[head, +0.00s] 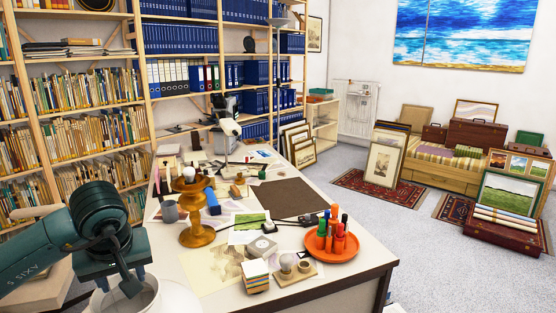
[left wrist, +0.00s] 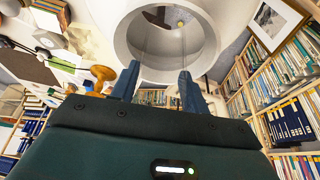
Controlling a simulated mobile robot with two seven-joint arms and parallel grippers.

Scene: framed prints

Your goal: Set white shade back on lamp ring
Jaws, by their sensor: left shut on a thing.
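The white shade (head: 176,301) is at the bottom left of the head view, partly cut off by the frame edge. My left gripper (head: 130,284) is shut on the shade at its rim. In the left wrist view the shade (left wrist: 122,40) shows as a wide round opening beyond the fingers (left wrist: 158,82). A turned orange-brown wooden lamp base (head: 198,234) stands upright on the desk, right of the gripper and apart from the shade. A pale bulb (head: 189,173) shows at its top. My right gripper is out of view.
Bookshelves (head: 75,110) stand behind on the left. Free floor lies to the right.

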